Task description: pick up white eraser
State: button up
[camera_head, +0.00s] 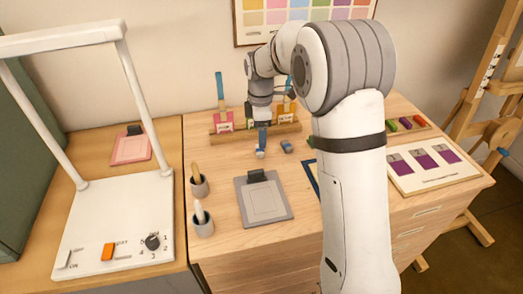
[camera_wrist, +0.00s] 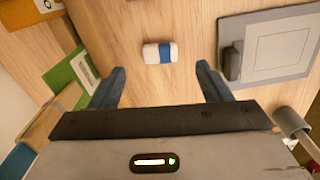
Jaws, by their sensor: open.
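The white eraser (camera_wrist: 159,53) lies flat on the wooden table in the wrist view, with a blue sleeve around part of it. It also shows small in the head view (camera_head: 259,153), just under the finger tips. My gripper (camera_wrist: 161,74) is open and empty above the table. Its two blue fingers stand apart, and the eraser shows between and slightly beyond their tips. In the head view my gripper (camera_head: 262,138) points down near the eraser. I see no contact with it.
A grey clipboard (camera_wrist: 290,75) lies to the right in the wrist view. Two cups (camera_head: 202,222) stand near the left table edge. A wooden rack (camera_head: 235,136) with coloured cards stands behind. Bare wood surrounds the eraser.

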notch_tip(320, 180, down, 6)
jog(key=shift+a+f+p, duration=0.1)
jog(key=shift+a+p, duration=0.05)
jog(key=shift+p, duration=0.2)
jog(key=shift+c, duration=0.3)
jog(key=c, duration=1)
notch_tip(320, 180, up, 10)
